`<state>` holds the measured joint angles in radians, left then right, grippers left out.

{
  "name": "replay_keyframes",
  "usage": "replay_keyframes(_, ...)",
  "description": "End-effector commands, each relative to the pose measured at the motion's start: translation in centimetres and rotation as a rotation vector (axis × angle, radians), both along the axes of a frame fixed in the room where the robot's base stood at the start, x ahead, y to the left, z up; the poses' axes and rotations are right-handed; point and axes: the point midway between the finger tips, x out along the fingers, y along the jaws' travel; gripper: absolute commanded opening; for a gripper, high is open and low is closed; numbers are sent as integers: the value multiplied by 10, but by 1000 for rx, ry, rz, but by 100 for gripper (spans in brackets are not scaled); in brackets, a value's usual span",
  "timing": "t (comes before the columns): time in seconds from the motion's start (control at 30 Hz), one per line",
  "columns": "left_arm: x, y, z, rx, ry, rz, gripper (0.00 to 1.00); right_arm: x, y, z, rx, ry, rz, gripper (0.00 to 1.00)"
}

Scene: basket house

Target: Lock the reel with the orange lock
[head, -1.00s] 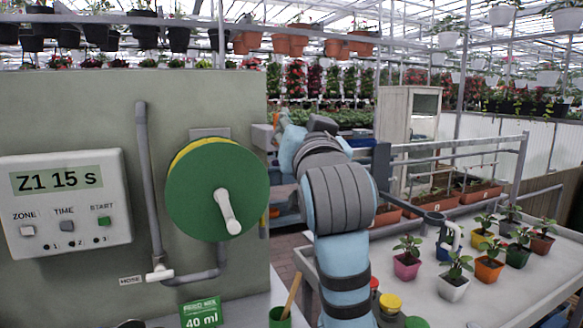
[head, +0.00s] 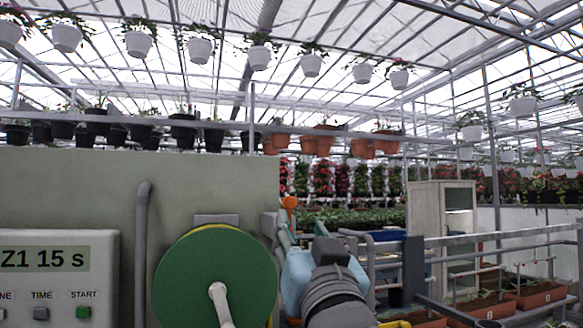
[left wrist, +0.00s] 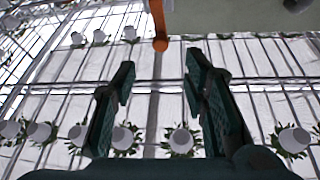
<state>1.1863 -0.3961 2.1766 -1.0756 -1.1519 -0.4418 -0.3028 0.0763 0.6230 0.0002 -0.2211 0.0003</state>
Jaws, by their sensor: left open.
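The green reel (head: 215,285) with a yellow rim and a white crank handle (head: 221,303) is mounted on the grey-green panel. The orange lock (head: 290,203) has a round knob and stands at the panel's right edge, up and right of the reel. My left gripper (head: 284,236) is just below the knob in the head view, partly hidden by its own wrist. In the left wrist view the dark green fingers (left wrist: 160,78) are spread with nothing between them. The orange lock (left wrist: 160,43) lies beyond the fingertips, centred on the gap. My right gripper is not in view.
A control box (head: 55,280) reading "Z1 15 s" and a grey pipe (head: 141,250) are on the panel (head: 80,190) left of the reel. Metal rails (head: 490,238) and a pale cabinet (head: 440,225) stand to the right. White pots hang overhead.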

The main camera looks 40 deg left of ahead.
Motion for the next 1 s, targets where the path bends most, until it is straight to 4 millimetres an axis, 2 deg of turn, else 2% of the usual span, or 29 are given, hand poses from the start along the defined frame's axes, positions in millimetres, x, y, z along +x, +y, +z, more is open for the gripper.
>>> replay_keyframes(0.03, 6, 8, 16, 3, 6, 8, 40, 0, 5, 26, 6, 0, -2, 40)
replay_keyframes(0.13, 17, 19, 23, 5, 6, 4, 40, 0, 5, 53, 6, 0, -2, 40)
replay_keyframes(0.2, 31, 36, 25, 10, 2, 9, 40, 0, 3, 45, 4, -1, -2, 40)
replay_keyframes(0.4, 60, 66, 38, 5, 3, 3, 40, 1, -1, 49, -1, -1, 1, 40)
replay_keyframes(0.6, 69, 77, 42, 2, 1, 0, 40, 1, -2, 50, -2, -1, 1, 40)
replay_keyframes(0.8, 70, 77, 42, 2, 1, 0, 40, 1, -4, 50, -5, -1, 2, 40)
replay_keyframes(0.87, 70, 77, 42, 2, 1, 0, 32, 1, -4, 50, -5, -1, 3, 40)
replay_keyframes(1.0, 69, 77, 42, 2, 1, 0, 10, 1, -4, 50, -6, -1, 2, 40)
